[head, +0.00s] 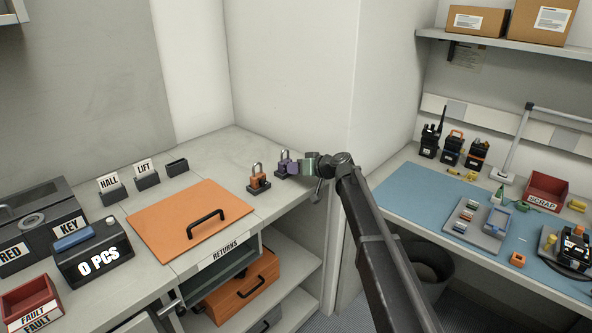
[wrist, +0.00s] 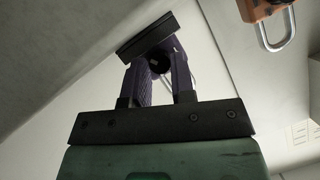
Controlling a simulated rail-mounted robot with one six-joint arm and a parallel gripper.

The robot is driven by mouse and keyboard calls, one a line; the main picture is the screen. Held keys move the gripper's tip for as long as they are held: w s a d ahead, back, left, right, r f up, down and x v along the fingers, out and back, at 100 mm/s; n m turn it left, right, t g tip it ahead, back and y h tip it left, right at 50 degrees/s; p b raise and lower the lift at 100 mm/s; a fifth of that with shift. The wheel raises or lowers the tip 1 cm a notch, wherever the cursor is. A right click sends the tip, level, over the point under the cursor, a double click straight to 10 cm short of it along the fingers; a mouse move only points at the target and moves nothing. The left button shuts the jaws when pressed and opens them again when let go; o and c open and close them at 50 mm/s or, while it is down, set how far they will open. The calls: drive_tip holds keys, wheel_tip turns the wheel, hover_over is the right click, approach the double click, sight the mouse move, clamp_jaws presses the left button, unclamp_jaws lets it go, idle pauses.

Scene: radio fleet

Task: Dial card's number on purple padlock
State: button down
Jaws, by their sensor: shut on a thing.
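The purple padlock (head: 282,163) stands upright near the right end of the left counter, its shackle up. My gripper (head: 292,167) comes at it from the right, with its green body beside the padlock. The padlock's dials and digits are hidden or too small to read. An orange padlock (head: 259,181) stands just in front and left, and its shackle shows in the wrist view (wrist: 279,32). I cannot make out a card with a number.
An orange lid with a black handle (head: 192,222) lies left of the padlocks. HALL (head: 110,188) and LIFT (head: 145,174) card holders stand behind it. A blue-matted bench (head: 405,190) is at the right.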

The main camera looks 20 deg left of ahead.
idle(0.4)
drive_tip(key=c, duration=1.2)
unclamp_jaws()
drive_tip(key=p+v, duration=0.1)
drive_tip(key=v, duration=0.4)
drive_tip(key=p+v, duration=0.2)
drive_tip(key=v, duration=0.3)
drive_tip(key=shift+w+d+r+p, duration=0.15)
drive_tip(key=shift+d+p, duration=0.15)
drive_tip(key=shift+d, duration=0.15)
